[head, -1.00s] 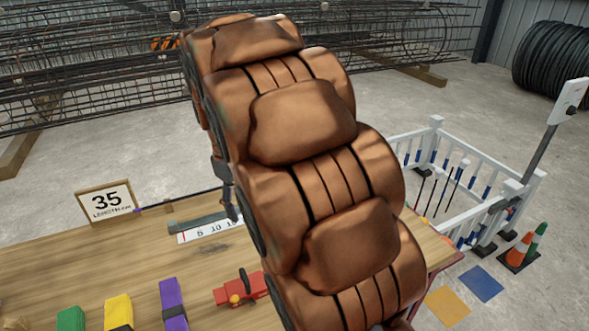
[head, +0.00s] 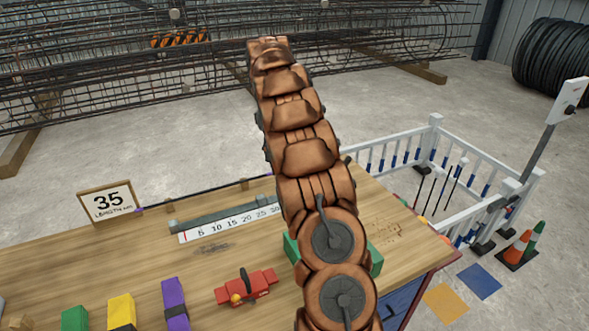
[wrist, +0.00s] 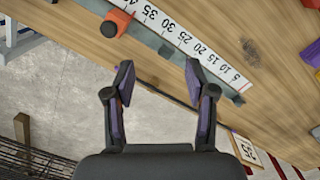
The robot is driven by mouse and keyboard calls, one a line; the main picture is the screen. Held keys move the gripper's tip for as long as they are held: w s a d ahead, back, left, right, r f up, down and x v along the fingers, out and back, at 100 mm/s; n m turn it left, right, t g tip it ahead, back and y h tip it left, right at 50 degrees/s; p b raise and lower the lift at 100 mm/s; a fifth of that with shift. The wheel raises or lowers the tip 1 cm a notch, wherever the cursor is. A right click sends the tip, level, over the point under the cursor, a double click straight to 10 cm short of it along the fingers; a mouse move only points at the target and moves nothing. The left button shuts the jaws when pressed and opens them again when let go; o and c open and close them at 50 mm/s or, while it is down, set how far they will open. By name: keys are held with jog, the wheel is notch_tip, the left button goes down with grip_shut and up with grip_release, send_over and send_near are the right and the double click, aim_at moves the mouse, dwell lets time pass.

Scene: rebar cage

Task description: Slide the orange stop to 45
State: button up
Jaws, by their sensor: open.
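The orange stop (wrist: 118,20), a block with a dark knob, sits on the grey rail (wrist: 148,38) at the top of the wrist view. It is beside the high-number end of the white scale (wrist: 197,50), around the 45 mark; the exact reading is unclear. In the head view the low end of the scale (head: 230,224) shows and my arm hides the stop. My gripper (wrist: 159,68) is open and empty, its two fingers apart, below the stop and rail in the wrist view, near the table's back edge. The gripper is not visible in the head view.
A red tool (head: 245,288) and purple (head: 174,303), yellow (head: 121,311) and green (head: 74,318) blocks lie on the wooden table (head: 140,255). A green object (head: 376,260) is partly behind my arm. A white fence (head: 436,150) stands right.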

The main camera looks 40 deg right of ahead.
jog(key=shift+n+t, duration=0.3)
jog(key=shift+n, duration=0.5)
jog(key=d+f, duration=0.1)
jog(key=d, duration=0.2)
jog(key=w+d+f, duration=0.1)
jog(key=d+f, duration=0.1)
jog(key=d, duration=0.1)
jog(key=d+f, duration=0.1)
jog(key=d, duration=0.2)
jog(key=shift+w+f+p, duration=0.15)
jog(key=shift+f+p, duration=0.05)
jog(key=shift+p, duration=0.1)
jog(key=shift+d+f, duration=0.2)
jog(key=shift+f, duration=0.05)
jog(key=shift+f+p, duration=1.25)
jog(key=shift+f, duration=2.6)
jog(key=shift+c, duration=0.2)
grip_shut()
